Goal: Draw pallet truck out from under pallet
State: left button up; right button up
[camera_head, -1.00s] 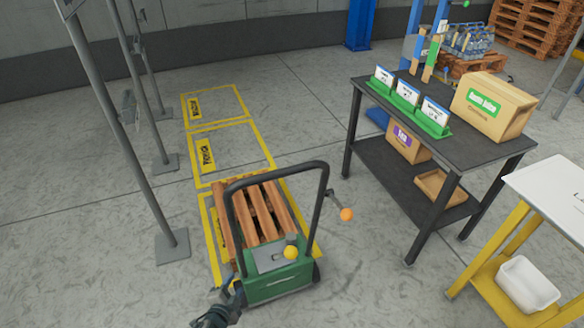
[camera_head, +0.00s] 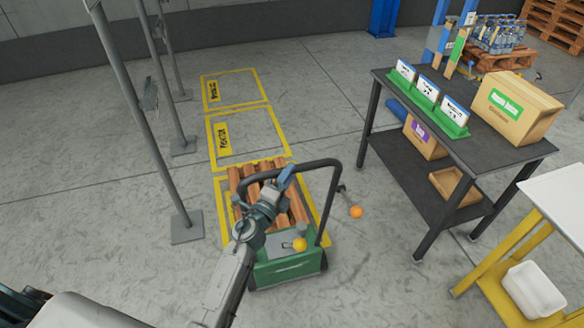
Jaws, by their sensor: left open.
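A green pallet truck (camera_head: 285,270) with a black loop handle (camera_head: 335,190) stands in the lower middle of the head view. It has a yellow knob (camera_head: 299,244) on its top and an orange knob (camera_head: 356,212) on a lever at its right side. A wooden pallet (camera_head: 296,208) lies in front of it within a yellow floor frame; the truck's forks are hidden. My left gripper (camera_head: 287,175) is open, raised over the pallet near the handle's left side, apparently holding nothing. My left arm covers part of the truck and pallet. My right gripper is not in view.
Grey posts on base plates (camera_head: 187,226) stand to the left. A dark table (camera_head: 455,155) with card holders and a box (camera_head: 515,105) stands to the right, and a white-topped yellow stand (camera_head: 550,215) nearer. Marked floor bays (camera_head: 247,138) beyond the pallet are empty.

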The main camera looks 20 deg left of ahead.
pick_arm(q)
jog(key=shift+x, duration=1.4)
grip_shut()
jog(key=shift+f, duration=0.15)
